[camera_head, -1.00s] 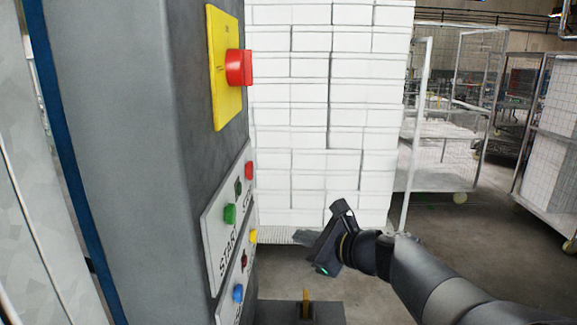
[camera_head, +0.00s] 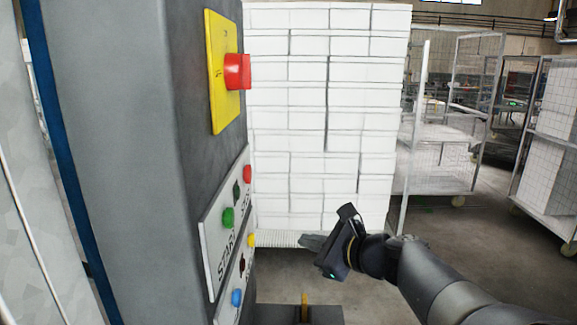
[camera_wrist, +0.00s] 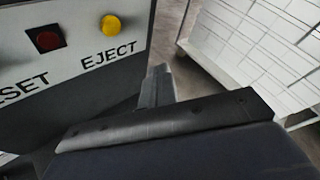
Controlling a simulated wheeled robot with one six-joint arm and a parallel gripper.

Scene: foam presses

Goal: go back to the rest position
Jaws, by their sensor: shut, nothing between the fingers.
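My gripper (camera_head: 308,241) is shut and empty, in the air just right of the press's button panel in the head view. In the wrist view its closed fingers (camera_wrist: 157,86) point up between the panel and the white stack. The panel carries a green START button (camera_head: 228,218), a red button (camera_head: 247,174), a yellow button (camera_head: 251,240) and a blue button (camera_head: 236,297). My gripper appears apart from the panel.
The grey press column (camera_head: 120,150) bears a large red knob (camera_head: 237,71) on a yellow plate (camera_head: 219,110). A tall stack of white blocks (camera_head: 330,110) stands behind my gripper. Wire cage carts (camera_head: 440,165) stand at the right. Some floor (camera_head: 470,235) is open there.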

